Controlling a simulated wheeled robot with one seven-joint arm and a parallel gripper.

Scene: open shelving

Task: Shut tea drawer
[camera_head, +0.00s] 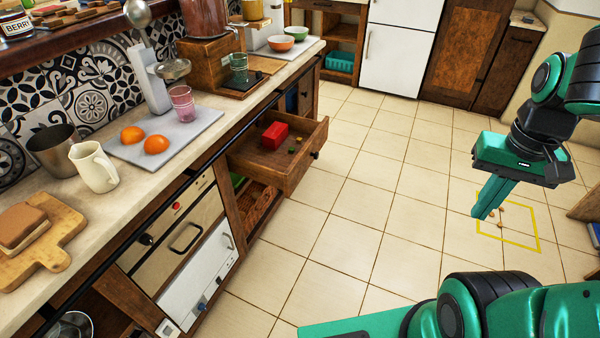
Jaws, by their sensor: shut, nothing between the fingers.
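A wooden drawer (303,165) under the counter is pulled out and stands open over the floor. It holds a red box (274,135) and a few small green and brown items. A dark knob (315,155) sits on its front. No label shows that it is the tea drawer. My gripper (481,214) hangs over the floor at the right, well apart from the drawer. Its green fingers are together and point down, with nothing held.
The counter (235,115) runs along the left with oranges, a jug and cups on it. Open wooden trays (262,205) sit below the drawer. A yellow square (510,252) marks the floor beneath my gripper. The tiled floor between drawer and gripper is clear.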

